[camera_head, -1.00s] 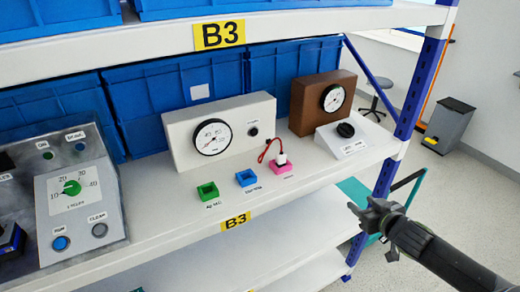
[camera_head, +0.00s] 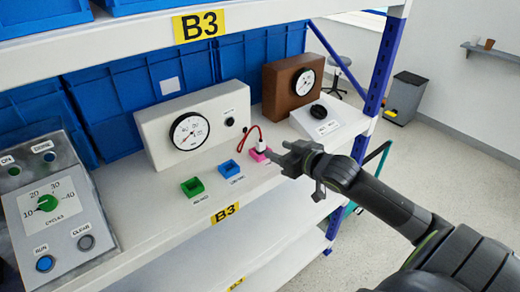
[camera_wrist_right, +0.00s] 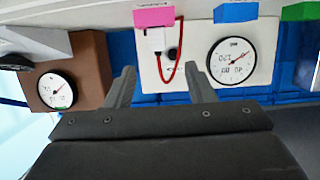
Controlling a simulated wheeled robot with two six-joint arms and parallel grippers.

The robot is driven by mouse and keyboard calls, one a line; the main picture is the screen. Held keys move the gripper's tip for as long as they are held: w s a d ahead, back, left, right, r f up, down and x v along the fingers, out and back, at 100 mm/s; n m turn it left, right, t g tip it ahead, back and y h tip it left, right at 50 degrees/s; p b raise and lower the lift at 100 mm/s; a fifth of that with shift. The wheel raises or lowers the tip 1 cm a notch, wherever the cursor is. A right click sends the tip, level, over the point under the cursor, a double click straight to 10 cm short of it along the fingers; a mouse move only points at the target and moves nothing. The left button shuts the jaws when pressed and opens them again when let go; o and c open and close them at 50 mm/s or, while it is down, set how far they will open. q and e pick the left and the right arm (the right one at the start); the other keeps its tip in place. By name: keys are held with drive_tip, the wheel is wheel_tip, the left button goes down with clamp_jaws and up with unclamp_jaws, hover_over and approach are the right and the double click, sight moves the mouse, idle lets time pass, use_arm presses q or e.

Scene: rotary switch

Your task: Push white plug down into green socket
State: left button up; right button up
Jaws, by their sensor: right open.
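The white plug (camera_head: 262,147) with its red cable sits at the pink socket (camera_head: 258,155) on the shelf. The green socket (camera_head: 192,187) stands empty to the left, with the blue socket (camera_head: 230,169) between them. My right gripper (camera_head: 284,157) is open, just right of the plug in the head view. In the right wrist view, which looks upside down, the white plug (camera_wrist_right: 157,40) and pink socket (camera_wrist_right: 154,16) show beyond and between the open fingers (camera_wrist_right: 163,85). Nothing is between the fingertips. My left gripper is not in view.
A white gauge box (camera_head: 195,125) stands behind the sockets. A brown gauge box (camera_head: 290,80) and a box with a black knob (camera_head: 318,112) stand to the right. A grey control panel (camera_head: 55,205) is at left. The upper shelf (camera_head: 130,38) overhangs the back.

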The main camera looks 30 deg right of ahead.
sight(263, 144)
drive_tip(key=x, duration=0.4)
drive_tip(key=shift+w+f, duration=0.15)
drive_tip(key=shift+w, duration=0.25)
drive_tip(key=shift+w+f+p, duration=0.1)
drive_tip(key=shift+w+p, duration=0.4)
drive_tip(key=shift+p, duration=0.05)
drive_tip(key=p+x, duration=0.1)
drive_tip(key=x, duration=0.2)
drive_tip(key=shift+d+f, duration=0.1)
drive_tip(key=shift+f, duration=0.1)
drive_tip(key=shift+w+f, duration=0.25)
drive_tip(key=shift+w, duration=0.25)
drive_tip(key=shift+s, duration=0.1)
drive_tip(key=c, duration=1.1)
clamp_jaws()
